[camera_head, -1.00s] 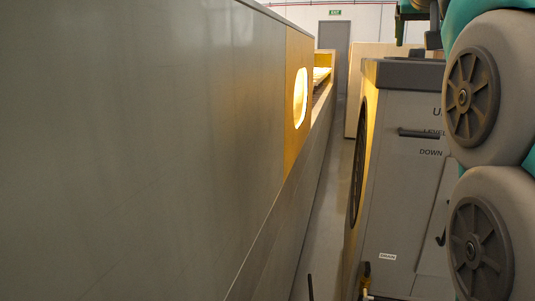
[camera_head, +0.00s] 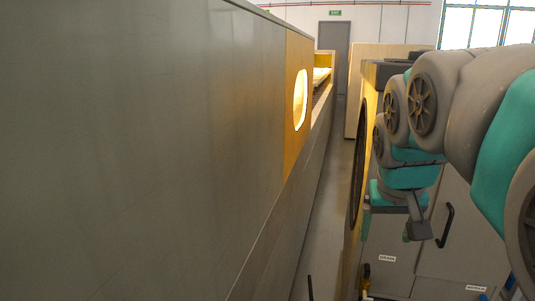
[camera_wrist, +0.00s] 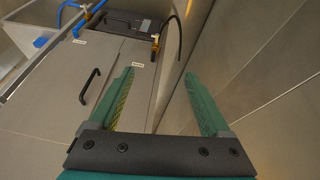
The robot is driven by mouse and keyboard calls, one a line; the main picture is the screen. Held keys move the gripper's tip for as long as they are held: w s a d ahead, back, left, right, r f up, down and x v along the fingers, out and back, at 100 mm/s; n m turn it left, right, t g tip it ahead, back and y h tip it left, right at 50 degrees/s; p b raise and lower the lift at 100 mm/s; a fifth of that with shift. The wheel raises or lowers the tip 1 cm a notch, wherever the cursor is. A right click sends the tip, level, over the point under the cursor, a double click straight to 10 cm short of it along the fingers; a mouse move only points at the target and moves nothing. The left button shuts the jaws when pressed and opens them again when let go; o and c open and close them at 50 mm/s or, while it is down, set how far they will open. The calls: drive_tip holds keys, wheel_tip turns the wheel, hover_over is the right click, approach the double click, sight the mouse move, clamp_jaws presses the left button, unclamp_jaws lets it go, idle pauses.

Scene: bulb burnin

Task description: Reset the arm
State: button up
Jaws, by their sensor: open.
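My gripper (camera_wrist: 165,100) is open in the wrist view, with its two green fingers spread wide and nothing between them. In the head view my arm comes in from the right edge and bends down, with my gripper (camera_head: 408,222) low in front of the grey cabinet (camera_head: 398,262). The fingers are small and partly hidden there. The wrist view shows cabinet doors with a black handle (camera_wrist: 90,86) to the left of the fingers. No object is held.
A long grey wall panel (camera_head: 150,150) fills the left, with a yellow section (camera_head: 297,60) holding a lit oval opening. A narrow aisle (camera_head: 322,220) runs to a door (camera_head: 336,52). In the wrist view, a brass valve (camera_wrist: 155,45) and blue pipe (camera_wrist: 75,25) stand ahead.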

drive_tip(key=s+a+f+n+g+y, duration=0.1)
drive_tip(key=s+a+f+g, duration=0.2)
drive_tip(key=s+f, duration=0.7)
drive_tip(key=s+a+f+n+g, duration=0.1)
drive_tip(key=s+a+f+g, duration=0.2)
drive_tip(key=s+f, duration=0.7)
drive_tip(key=s, duration=0.2)
drive_tip(key=shift+s+a+y, duration=0.15)
drive_tip(key=shift+s+y, duration=0.2)
drive_tip(key=shift+y, duration=0.05)
